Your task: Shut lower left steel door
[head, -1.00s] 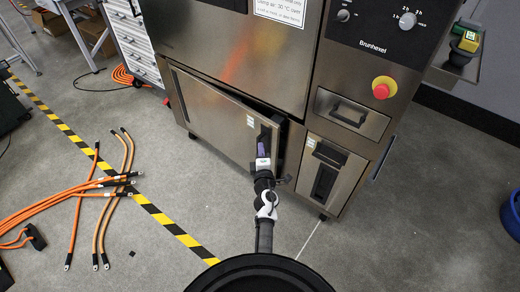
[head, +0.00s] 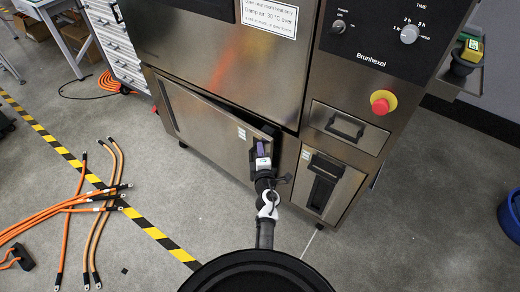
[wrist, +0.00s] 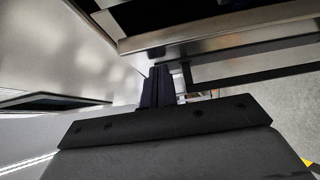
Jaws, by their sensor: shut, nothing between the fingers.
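The lower left steel door (head: 205,125) of the oven-like cabinet stands ajar in the head view. Its right edge is swung outward, with a dark gap beside the cabinet frame. My gripper (head: 262,148) is at the door's right side, in front of its dark handle recess. I cannot tell whether it touches the door. In the wrist view my gripper's dark fingers (wrist: 160,87) are together and empty. A pale steel surface lies left of them, and a steel edge runs above. My gripper and arm partly hide the handle area.
Right of the door are a drawer (head: 345,127) and a small lower-right door (head: 328,185), both closed. A red emergency button (head: 383,102) sticks out above. Floor at front right is clear.

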